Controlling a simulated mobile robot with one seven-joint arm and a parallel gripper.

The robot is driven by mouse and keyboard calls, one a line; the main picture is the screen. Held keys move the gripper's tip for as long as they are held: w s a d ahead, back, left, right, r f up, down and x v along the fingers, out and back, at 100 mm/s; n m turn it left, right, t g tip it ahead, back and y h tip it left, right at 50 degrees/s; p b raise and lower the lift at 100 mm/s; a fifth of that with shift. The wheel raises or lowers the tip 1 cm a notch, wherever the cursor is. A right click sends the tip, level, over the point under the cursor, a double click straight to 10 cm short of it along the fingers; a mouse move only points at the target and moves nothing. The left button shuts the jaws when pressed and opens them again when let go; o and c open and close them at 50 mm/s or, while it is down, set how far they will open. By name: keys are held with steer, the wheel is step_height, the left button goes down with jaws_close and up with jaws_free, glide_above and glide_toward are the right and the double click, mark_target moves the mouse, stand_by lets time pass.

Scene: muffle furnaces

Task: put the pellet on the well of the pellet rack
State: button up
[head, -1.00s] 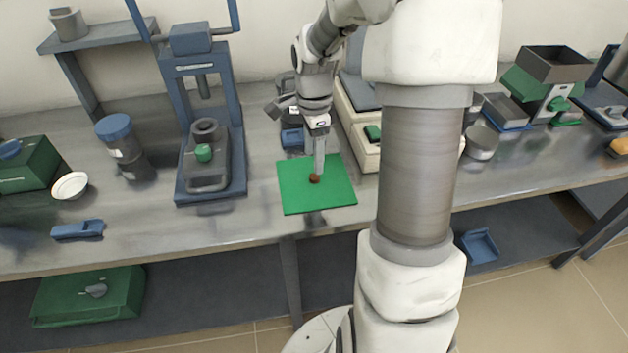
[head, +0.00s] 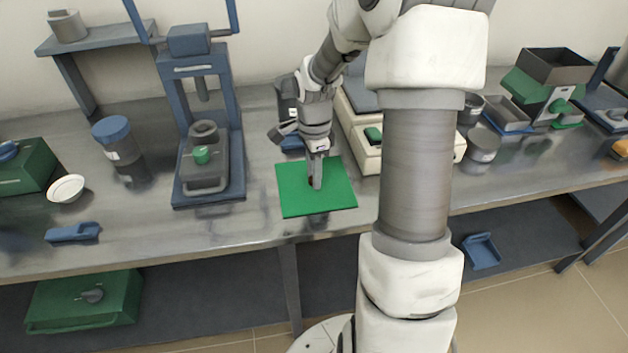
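The pellet (head: 311,182) is a small dark brown piece at the middle of the green mat (head: 335,201), mostly hidden behind my gripper's fingers. My gripper (head: 316,186) points down with its fingertips low over the mat, right at the pellet. The fingers overlap in this view, so I cannot tell whether they are closed on the pellet or around it. I cannot make out the pellet rack for certain; a small blue item (head: 292,143) behind my gripper is partly hidden.
A blue press (head: 240,165) stands left of the mat. A cream instrument (head: 368,153) stands close behind and right. A white dish (head: 66,187), a blue-lidded jar (head: 112,131) and a blue tool (head: 73,233) sit at the left. Bench (head: 250,220) in front of the press is clear.

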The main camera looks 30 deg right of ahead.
jaws_close()
